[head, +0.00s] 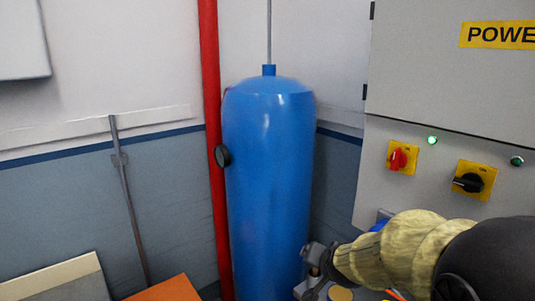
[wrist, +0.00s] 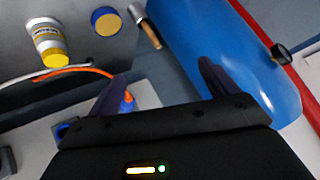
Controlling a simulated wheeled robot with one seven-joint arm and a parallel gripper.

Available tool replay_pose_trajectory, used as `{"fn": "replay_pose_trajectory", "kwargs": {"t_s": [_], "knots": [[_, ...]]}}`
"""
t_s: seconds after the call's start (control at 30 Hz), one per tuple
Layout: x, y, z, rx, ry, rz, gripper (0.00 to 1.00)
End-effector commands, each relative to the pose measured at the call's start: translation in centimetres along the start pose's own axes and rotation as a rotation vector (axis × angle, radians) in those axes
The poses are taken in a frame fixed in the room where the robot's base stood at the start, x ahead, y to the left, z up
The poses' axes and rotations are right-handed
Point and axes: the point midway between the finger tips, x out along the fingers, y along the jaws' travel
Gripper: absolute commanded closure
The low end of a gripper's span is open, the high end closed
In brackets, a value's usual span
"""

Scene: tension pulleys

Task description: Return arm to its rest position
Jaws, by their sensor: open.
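My arm (head: 400,248), in a pale yellow sleeve with a dark section behind it, reaches in from the lower right of the head view, in front of the grey power cabinet. My gripper (wrist: 164,78) shows in the wrist view with its two dark fingers spread apart and nothing held between them. The blue tank (wrist: 215,45) lies beyond the right finger in that view. An orange-and-blue item (wrist: 127,101) shows beside the left finger, partly hidden by it. The fingers are hard to make out in the head view.
The blue tank (head: 268,180) stands beside a red pipe (head: 211,100) with a black gauge (head: 222,156). The power cabinet (head: 430,90) has red and black switches. The wrist view shows a white-and-yellow container (wrist: 48,42), a blue-rimmed disc (wrist: 106,21) and an orange cable (wrist: 75,71).

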Motion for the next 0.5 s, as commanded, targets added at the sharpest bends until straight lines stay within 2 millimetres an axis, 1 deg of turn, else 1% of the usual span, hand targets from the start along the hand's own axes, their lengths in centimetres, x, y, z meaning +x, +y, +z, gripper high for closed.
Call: {"fn": "replay_pose_trajectory", "kwargs": {"t_s": [0.03,0.1,0.2,0.23,0.3,0.33,0.4,0.5], "knots": [[-1.2,1.2,2.3,-0.077,-0.094,0.027,0.15],[-2.6,3.2,5.9,-0.191,-0.230,0.061,0.15],[-5.0,6.1,10.2,-0.329,-0.404,0.106,0.15],[-5.7,6.9,11.1,-0.364,-0.447,0.117,0.15],[-7.0,8.3,12.9,-0.425,-0.526,0.137,0.15],[-7.4,8.7,13.4,-0.444,-0.549,0.144,0.15],[-7.9,9.3,14.1,-0.469,-0.582,0.152,0.15],[-8.0,9.6,14.4,-0.478,-0.593,0.155,0.15]]}}
